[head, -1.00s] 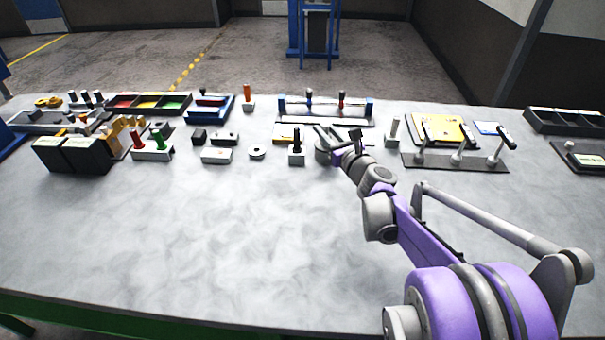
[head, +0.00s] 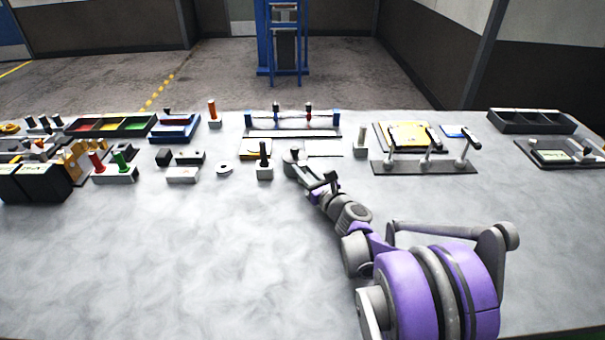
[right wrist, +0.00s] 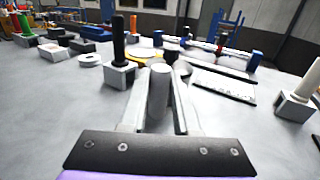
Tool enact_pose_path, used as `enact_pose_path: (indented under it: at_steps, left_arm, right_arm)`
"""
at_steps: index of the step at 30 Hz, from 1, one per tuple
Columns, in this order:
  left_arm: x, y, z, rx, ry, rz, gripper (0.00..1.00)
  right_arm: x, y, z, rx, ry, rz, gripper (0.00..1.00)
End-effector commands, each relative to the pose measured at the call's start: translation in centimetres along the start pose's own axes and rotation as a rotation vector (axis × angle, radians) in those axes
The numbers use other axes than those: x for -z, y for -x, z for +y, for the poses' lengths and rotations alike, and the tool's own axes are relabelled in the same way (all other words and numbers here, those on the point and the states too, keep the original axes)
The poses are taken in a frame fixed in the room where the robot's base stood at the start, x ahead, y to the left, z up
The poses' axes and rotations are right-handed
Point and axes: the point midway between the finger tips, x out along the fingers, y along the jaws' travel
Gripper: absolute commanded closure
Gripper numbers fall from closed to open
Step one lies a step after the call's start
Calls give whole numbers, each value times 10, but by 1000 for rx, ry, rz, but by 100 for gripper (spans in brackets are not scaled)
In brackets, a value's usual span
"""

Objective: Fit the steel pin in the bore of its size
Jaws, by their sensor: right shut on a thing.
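My right gripper (head: 300,172) is low over the middle of the table, shut on a grey steel pin. In the right wrist view the pin (right wrist: 158,92) stands roughly upright between the two fingers (right wrist: 158,112). Its lower end is hidden. A dark grey rounded body (right wrist: 181,70) shows just behind it; I cannot tell a bore in it or whether the pin touches it. A pale block with a black pin (head: 264,165) stands left of the gripper and also shows in the right wrist view (right wrist: 118,50). My left gripper is not in view.
A pale ring (head: 224,169) and a low white block (head: 182,175) lie to the left. A rack (head: 292,121) stands behind. The front of the table is clear.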

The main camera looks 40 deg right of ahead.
Motion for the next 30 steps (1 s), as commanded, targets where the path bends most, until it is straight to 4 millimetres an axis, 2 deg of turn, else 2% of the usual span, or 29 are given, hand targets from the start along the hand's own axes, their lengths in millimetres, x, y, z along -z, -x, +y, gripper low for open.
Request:
enact_pose_path:
  at_steps: [2, 12, 13, 18, 29, 30]
  left_arm:
    - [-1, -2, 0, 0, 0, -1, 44]
    - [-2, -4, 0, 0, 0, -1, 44]
    - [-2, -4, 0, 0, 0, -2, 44]
    - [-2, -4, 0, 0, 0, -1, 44]
    - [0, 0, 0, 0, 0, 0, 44]
    - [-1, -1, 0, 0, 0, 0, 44]
  right_arm:
    - [9, 0, 0, 0, 0, 0, 100]
    - [12, 0, 0, 0, 0, 0, 100]
    - [12, 0, 0, 0, 0, 0, 69]
    - [11, 0, 0, 0, 0, 0, 41]
    - [6, 1, 0, 0, 0, -1, 41]
    - [7, 6, 0, 1, 1, 0, 41]
